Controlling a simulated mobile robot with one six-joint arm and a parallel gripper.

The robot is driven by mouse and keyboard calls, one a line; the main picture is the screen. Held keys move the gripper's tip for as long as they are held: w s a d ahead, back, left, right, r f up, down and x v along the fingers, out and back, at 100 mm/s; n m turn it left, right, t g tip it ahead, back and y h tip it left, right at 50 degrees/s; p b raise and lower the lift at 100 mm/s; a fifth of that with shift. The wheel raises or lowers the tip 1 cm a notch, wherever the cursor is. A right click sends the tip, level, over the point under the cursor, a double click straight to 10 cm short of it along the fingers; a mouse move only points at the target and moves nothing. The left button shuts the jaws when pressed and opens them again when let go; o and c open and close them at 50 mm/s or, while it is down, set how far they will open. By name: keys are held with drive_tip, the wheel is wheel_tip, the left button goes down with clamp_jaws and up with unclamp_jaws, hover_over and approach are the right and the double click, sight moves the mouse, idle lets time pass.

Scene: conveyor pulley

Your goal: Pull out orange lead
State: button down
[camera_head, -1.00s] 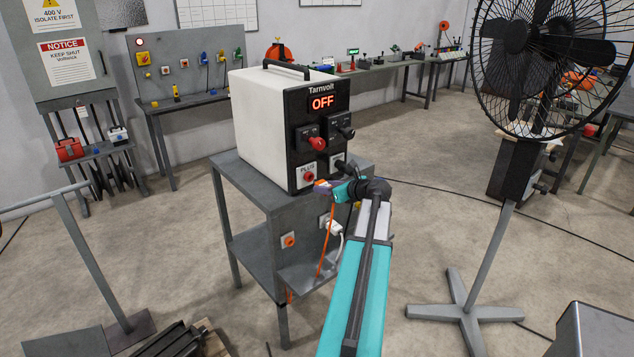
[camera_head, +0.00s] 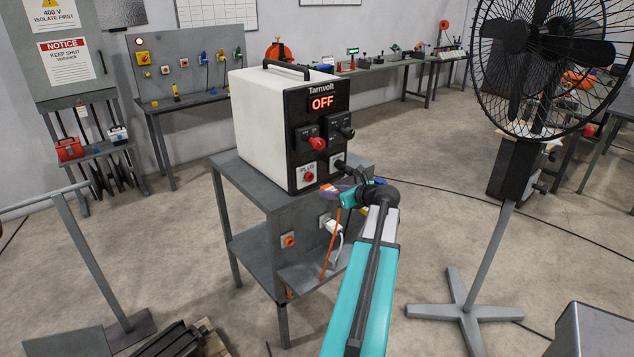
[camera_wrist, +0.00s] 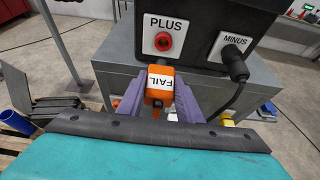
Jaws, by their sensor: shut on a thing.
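My gripper (camera_wrist: 160,92) is shut on an orange plug (camera_wrist: 158,72) with a white FAIL label, between its purple fingers in the wrist view. In the head view my gripper (camera_head: 338,192) is in front of the Tarnvolt unit, and the orange lead (camera_head: 330,246) hangs down from it. The red PLUS socket (camera_wrist: 163,42) shows uncovered, and the plug is apart from it, nearer to me. It also shows in the head view (camera_head: 308,176). A black plug and cable (camera_wrist: 236,66) is in the MINUS socket.
The Tarnvolt unit (camera_head: 262,125) reads OFF and stands on a grey metal stand (camera_head: 250,187). The stand's front has an orange socket (camera_head: 289,240) and a white plug (camera_head: 333,227). A black fan (camera_head: 540,60) stands at right. Floor between stand and fan is clear.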

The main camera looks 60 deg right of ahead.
drive_tip(key=shift+s+a+f, duration=0.1)
drive_tip(key=shift+s+a, duration=0.1)
drive_tip(key=shift+s, duration=0.35)
drive_tip(key=shift+s+a, duration=0.15)
drive_tip(key=shift+s, duration=0.35)
drive_tip(key=shift+s, duration=0.2)
